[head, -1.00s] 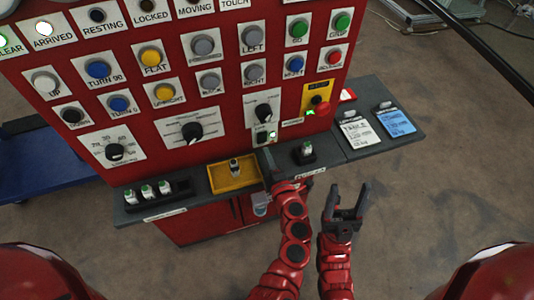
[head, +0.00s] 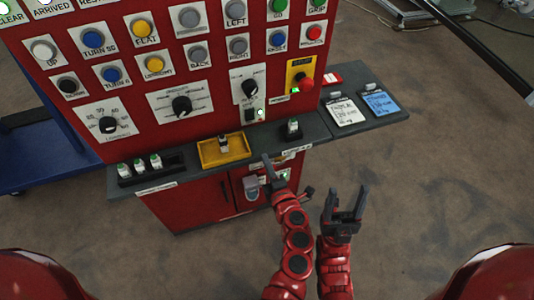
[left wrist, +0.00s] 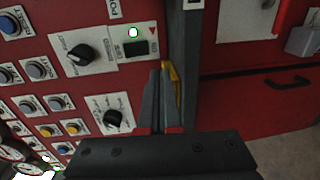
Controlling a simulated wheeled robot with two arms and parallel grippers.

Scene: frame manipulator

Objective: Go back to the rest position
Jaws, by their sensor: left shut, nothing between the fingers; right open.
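My left gripper (head: 268,166) is at the front edge of the console's grey ledge (head: 323,132), just below the yellow tray's right side. Its two dark fingers (left wrist: 161,98) lie together in the left wrist view, with nothing seen between them. My right gripper (head: 345,205) is open and empty, its fingers pointing up in the picture, over the floor in front of the ledge. The red panel (head: 135,88) stands beyond both grippers. In the left wrist view, black knobs (left wrist: 80,54) are left of the fingers.
The yellow tray (head: 209,163) holds one small piece. A black rack (head: 174,169) with several white-and-green pieces sits at left, and a black holder (head: 291,138) at right. Two cards (head: 344,111) lie on the right ledge. Floor (head: 440,190) on the right is clear.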

